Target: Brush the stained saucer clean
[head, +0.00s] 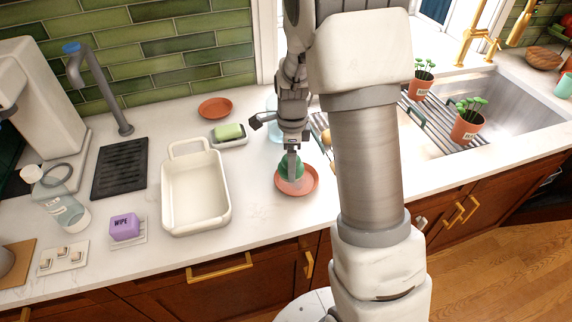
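A terracotta-coloured saucer (301,188) lies on the white counter near its front edge, just below my gripper. Another saucer (215,107) of the same colour lies further back, near the tiled wall. My gripper (292,155) points down over the nearer saucer. It appears shut on a round green brush (286,172), which is at or just above the saucer's surface. I cannot tell whether the brush touches it. The gripper and brush hide much of the saucer's middle, and no stain can be made out on either saucer.
A white basin (168,206) stands to the left. Behind it a green sponge (229,131) lies on a small dish. A purple block marked WIPE (124,227) and a clear bottle (61,208) are further left. Potted plants (467,126) stand by the sink at right.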

